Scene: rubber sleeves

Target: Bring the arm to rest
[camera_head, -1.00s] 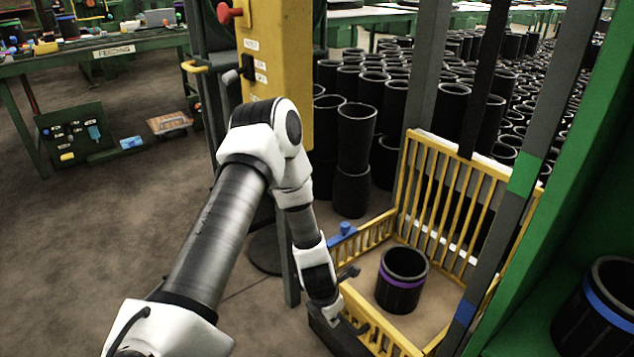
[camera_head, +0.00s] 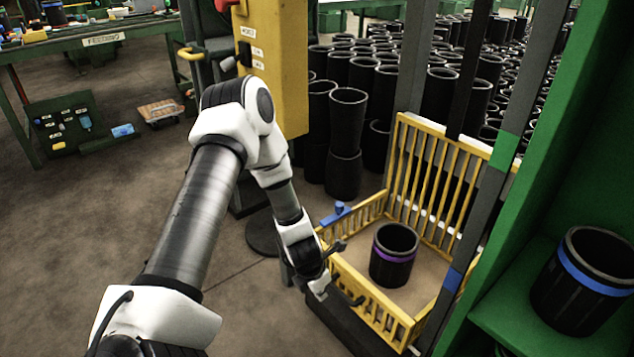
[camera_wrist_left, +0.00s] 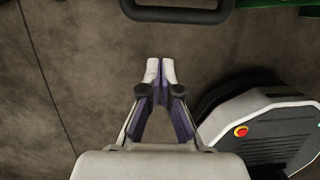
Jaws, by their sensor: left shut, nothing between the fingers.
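My left arm comes in from the lower left in the head view. Its gripper (camera_head: 320,287) hangs beside the front left corner of the yellow barred cage (camera_head: 377,316), outside it as far as I can tell. In the left wrist view the fingers (camera_wrist_left: 161,72) are closed together with nothing between them, above bare brown floor. A black sleeve with a purple band (camera_head: 393,256) stands upright inside the cage, apart from the gripper. My right gripper is not in view.
A black sleeve with a blue band (camera_head: 585,282) stands on a green shelf (camera_head: 498,307) at right. Many black sleeves (camera_head: 346,140) stand behind the cage. A yellow control box (camera_head: 277,65) rises behind my arm. Open floor (camera_head: 110,215) lies at left.

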